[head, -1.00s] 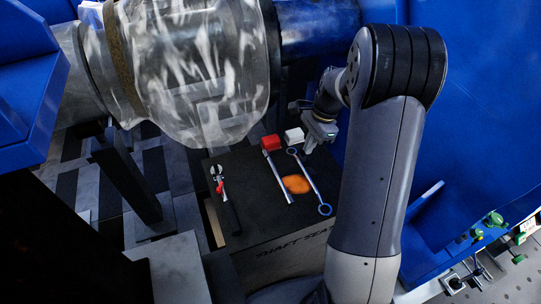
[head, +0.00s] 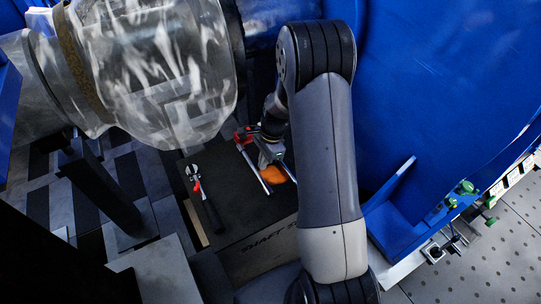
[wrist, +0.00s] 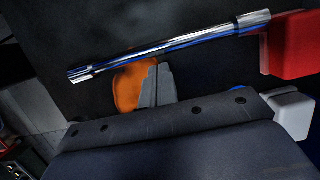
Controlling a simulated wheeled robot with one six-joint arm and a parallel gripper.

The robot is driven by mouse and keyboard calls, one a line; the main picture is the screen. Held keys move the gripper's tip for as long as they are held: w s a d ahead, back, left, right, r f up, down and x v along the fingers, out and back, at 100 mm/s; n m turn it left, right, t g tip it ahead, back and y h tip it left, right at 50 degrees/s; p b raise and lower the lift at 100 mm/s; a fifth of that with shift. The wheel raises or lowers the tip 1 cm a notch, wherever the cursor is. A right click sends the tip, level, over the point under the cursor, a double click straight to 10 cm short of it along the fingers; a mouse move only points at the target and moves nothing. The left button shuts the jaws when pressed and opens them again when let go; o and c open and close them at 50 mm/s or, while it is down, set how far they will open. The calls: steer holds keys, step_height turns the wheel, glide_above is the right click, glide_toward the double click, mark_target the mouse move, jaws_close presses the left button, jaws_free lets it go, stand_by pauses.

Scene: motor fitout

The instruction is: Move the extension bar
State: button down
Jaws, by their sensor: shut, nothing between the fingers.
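The extension bar (head: 254,170) is a slim chrome rod lying on the dark top of the box (head: 225,222), with its far end near a red block (head: 240,134). In the wrist view the bar (wrist: 175,45) runs across the upper part, and its right end reaches the red block (wrist: 295,45). My gripper (head: 266,163) is shut and empty, just right of the bar and close above the box top.
An orange patch (head: 273,175) lies beside the bar, partly behind my gripper. A white block (wrist: 292,114) shows in the wrist view. A large clear-wrapped cylinder (head: 150,70) overhangs the box's back; a blue housing (head: 430,90) stands at right.

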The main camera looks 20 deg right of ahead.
mark_target(238, 180)
steer(key=shift+a, duration=0.25)
steer(key=a, duration=0.3)
steer(key=s+a, duration=0.1)
steer(key=a, duration=0.3)
steer(key=s+a, duration=0.1)
steer(key=a, duration=0.3)
steer(key=shift+s+a+p, duration=0.2)
steer(key=shift+a+p, duration=0.05)
steer(key=shift+p, duration=0.05)
steer(key=shift+d, duration=0.1)
steer(key=shift+d, duration=0.35)
steer(key=d, duration=0.3)
steer(key=shift+w, duration=0.35)
steer(key=v, duration=1)
steer(key=shift+f, duration=0.1)
